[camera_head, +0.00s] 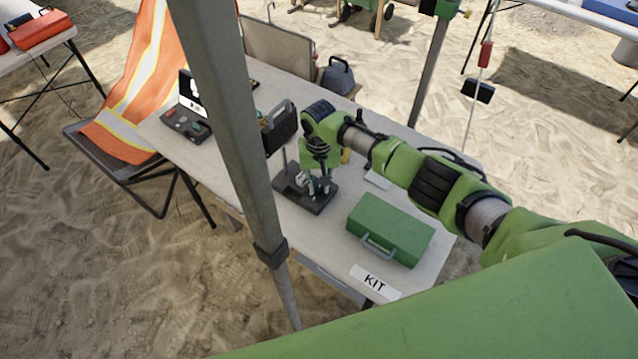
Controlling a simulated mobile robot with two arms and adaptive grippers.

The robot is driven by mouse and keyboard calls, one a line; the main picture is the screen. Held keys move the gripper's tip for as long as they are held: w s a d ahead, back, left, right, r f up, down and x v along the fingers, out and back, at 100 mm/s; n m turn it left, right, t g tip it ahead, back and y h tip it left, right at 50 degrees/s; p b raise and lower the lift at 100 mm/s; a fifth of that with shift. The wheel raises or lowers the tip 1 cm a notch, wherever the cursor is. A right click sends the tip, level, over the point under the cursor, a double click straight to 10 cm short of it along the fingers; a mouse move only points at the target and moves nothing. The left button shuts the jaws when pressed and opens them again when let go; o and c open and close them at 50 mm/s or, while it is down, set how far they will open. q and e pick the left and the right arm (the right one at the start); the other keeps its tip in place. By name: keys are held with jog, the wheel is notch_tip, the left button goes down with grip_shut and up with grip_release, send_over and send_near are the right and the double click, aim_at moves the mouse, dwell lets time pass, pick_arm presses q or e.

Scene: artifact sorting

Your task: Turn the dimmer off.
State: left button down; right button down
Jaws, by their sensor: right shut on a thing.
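A dark box-like base (290,186) sits on the white table, with a thin post rising from it toward a black lamp-like panel (281,128). It appears to be the dimmer unit; its knob is too small and too covered to make out. My right arm reaches in from the right. My right gripper (318,184) points down at the right part of this base and is shut on a small part there, which the fingers mostly hide. My left gripper is not in view.
A green case (391,229) stands right of the base, near a KIT sign (375,281). A grey tent pole (237,120) crosses in front of the table. An open black case (188,122) lies at the left end. An orange vest (140,80) drapes a chair.

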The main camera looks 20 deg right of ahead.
jog(key=n, duration=0.3)
jog(key=shift+n, duration=0.3)
jog(key=n, duration=0.3)
jog(key=shift+n, duration=0.3)
jog(key=n, duration=0.3)
jog(key=shift+n, duration=0.4)
jog(key=n, duration=0.4)
jog(key=n+b, duration=0.1)
jog(key=n, duration=0.6)
jog(key=shift+w+n+b, duration=0.1)
jog(key=shift+n+b, duration=0.2)
jog(key=shift+n, duration=0.1)
jog(key=n, duration=0.3)
jog(key=shift+b, duration=0.35)
jog(key=shift+n+b, duration=0.4)
jog(key=shift+n, duration=1.8)
